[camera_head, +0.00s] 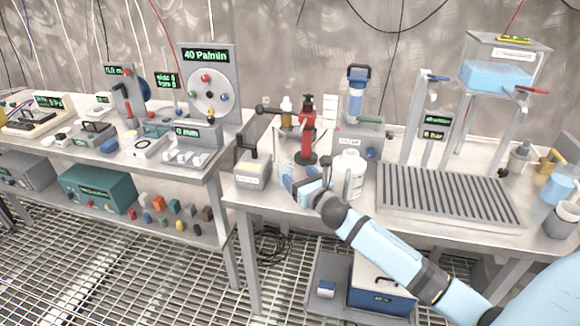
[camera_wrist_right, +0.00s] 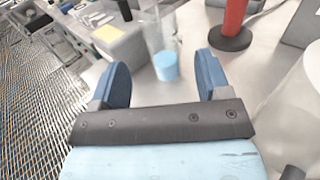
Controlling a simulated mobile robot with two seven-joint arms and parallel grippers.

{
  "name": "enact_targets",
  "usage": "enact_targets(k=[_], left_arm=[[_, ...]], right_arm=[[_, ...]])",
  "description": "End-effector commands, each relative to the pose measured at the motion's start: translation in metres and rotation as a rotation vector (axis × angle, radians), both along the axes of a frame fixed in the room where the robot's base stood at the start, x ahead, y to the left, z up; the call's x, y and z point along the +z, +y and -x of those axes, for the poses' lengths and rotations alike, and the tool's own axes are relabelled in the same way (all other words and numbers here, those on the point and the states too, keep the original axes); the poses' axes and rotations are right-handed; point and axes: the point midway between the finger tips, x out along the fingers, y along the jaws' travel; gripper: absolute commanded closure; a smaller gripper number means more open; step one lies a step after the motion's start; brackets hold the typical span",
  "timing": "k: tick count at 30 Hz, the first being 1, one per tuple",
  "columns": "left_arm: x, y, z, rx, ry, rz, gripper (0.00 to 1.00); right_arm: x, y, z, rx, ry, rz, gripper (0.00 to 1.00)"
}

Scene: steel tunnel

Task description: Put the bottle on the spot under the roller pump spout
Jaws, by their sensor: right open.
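My right gripper (camera_head: 299,182) is low over the front of the right bench, left of a white bottle-like jar (camera_head: 350,174). In the right wrist view my right gripper (camera_wrist_right: 163,75) is open, its two blue fingers apart. A clear vessel with a light-blue lower part (camera_wrist_right: 166,66) stands just beyond the fingertips, between their lines; no grip on it shows. I cannot tell which of these two is the task's bottle. I cannot pick out the roller pump, its spout or the spot with certainty. My left gripper is not in view.
A red stand (camera_head: 308,135) rises behind my gripper; its dark round foot (camera_wrist_right: 230,39) shows in the wrist view. A grey box (camera_head: 251,174) stands to the left. A ribbed grey tray (camera_head: 450,195) fills the bench to the right. Bare benchtop lies around the vessel.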

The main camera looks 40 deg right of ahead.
Motion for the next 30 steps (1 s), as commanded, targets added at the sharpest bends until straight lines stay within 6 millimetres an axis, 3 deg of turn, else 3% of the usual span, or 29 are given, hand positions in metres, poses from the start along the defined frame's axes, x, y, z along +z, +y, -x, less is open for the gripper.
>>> enact_targets(k=[3,9,30], left_arm=[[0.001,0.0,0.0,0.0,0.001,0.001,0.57],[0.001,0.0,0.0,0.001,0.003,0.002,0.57],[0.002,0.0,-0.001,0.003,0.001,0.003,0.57]], right_arm=[[0.0,0.001,0.02,0.0,0.002,0.0,0.3],[0.0,0.003,0.037,-0.001,0.0,-0.001,0.3],[0.0,0.003,0.038,-0.001,0.0,0.0,0.3]])
